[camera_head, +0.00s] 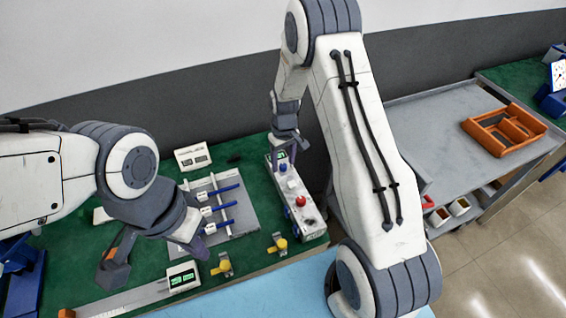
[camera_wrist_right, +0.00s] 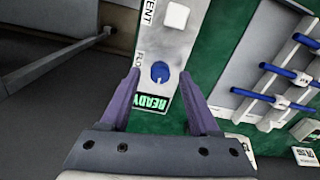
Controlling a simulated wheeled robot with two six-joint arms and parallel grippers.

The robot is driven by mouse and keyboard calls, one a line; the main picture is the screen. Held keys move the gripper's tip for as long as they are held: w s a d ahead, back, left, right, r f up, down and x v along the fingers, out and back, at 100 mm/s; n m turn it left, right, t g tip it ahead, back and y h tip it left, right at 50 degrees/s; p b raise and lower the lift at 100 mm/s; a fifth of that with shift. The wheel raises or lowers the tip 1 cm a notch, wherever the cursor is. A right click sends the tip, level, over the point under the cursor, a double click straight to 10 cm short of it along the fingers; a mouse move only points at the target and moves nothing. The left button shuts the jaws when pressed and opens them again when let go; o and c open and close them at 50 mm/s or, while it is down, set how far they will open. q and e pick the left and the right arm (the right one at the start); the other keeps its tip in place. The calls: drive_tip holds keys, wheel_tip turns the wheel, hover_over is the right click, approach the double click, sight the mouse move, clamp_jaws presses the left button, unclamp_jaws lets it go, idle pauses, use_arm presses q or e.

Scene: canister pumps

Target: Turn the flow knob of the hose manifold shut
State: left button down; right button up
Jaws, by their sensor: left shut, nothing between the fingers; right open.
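The pale manifold box (camera_head: 312,222) lies along the right part of the green bench, with a red button on top. In the right wrist view its end shows a blue flow knob (camera_wrist_right: 160,72), a partly hidden "FLO" label and a lit green READY display (camera_wrist_right: 151,103). My right gripper (camera_head: 287,148) is over the box's far end. In its wrist view the open fingers (camera_wrist_right: 163,88) stand either side of the knob and display, with nothing held; contact cannot be told. My left gripper (camera_head: 192,238) is shut and empty over the bench's left part.
A grey plate (camera_head: 240,211) with several blue rods lies left of the box. Yellow-handled valves (camera_head: 280,243), a green-lit display (camera_head: 182,278) and a white display unit (camera_head: 192,157) surround it. A grey cart with an orange tray (camera_head: 503,129) stands right.

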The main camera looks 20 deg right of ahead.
sight(282, 166)
wheel_tip(282, 166, up, 10)
drive_tip(key=b, duration=0.1)
drive_tip(key=shift+f, duration=0.2)
drive_tip(key=shift+d, duration=0.1)
drive_tip(key=s+a+r+n, duration=0.2)
drive_tip(key=s+a+r, duration=0.6)
drive_tip(key=s+a, duration=0.45)
drive_tip(key=s+a+r+n, duration=0.1)
drive_tip(key=s, duration=0.7)
drive_tip(key=s+a+r+n, duration=0.1)
drive_tip(key=s+a, duration=0.1)
drive_tip(key=s, duration=0.7)
drive_tip(key=shift+a+r+n+y, duration=0.3)
drive_tip(key=shift+r+n+y, duration=0.05)
drive_tip(key=shift+n+y, duration=0.05)
